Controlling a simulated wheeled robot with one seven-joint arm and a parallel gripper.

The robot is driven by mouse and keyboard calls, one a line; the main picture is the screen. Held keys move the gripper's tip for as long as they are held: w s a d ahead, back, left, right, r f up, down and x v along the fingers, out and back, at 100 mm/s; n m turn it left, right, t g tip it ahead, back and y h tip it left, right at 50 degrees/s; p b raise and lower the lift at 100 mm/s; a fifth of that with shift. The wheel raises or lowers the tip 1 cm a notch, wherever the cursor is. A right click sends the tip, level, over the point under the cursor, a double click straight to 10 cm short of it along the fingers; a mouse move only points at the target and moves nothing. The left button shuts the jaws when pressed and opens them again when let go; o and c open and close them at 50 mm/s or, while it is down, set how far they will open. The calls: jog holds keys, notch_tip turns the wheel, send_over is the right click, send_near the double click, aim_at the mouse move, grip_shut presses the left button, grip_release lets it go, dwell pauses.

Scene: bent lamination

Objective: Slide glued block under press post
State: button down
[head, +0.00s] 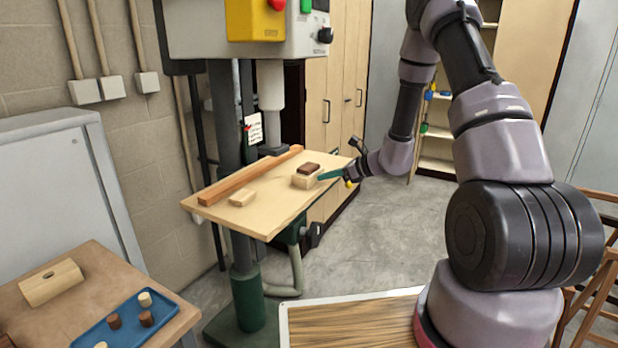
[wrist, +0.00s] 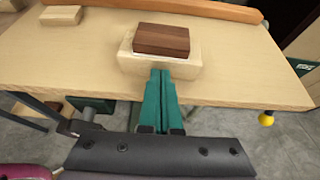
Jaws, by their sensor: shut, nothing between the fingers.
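The glued block, a dark brown piece (head: 309,168) on a pale wood block (head: 305,180), lies on the press table (head: 262,217) near its right edge. In the wrist view the brown piece (wrist: 161,40) sits on the pale block (wrist: 130,62), with white glue at the seam. My gripper (head: 320,176) has green fingers, shut and empty. In the wrist view the fingertips (wrist: 160,72) are at the near side of the pale block, touching or almost touching.
A long wooden fence (head: 250,175) crosses the table behind the block. A small pale block (head: 242,197) lies to the left; it also shows in the wrist view (wrist: 61,15). A blue tray (head: 125,325) with round pieces is on a bench at lower left.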

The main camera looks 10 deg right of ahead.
aim_at(315, 170)
jog(key=shift+w+a, duration=1.25)
jog(key=shift+a, duration=0.5)
jog(key=shift+w+a, duration=1.3)
jog(key=shift+a, duration=0.45)
jog(key=shift+w+a, duration=1.25)
jog(key=shift+a, duration=0.5)
jog(key=shift+s+d+r, duration=0.15)
jog(key=shift+s+d, duration=0.75)
jog(key=shift+d, duration=0.35)
jog(key=shift+s+d+r, duration=0.2)
jog(key=shift+s+d, duration=0.65)
jog(key=shift+d, duration=0.35)
jog(key=shift+s+d+r, duration=0.15)
jog(key=shift+s+d, duration=0.75)
jog(key=shift+d, duration=0.35)
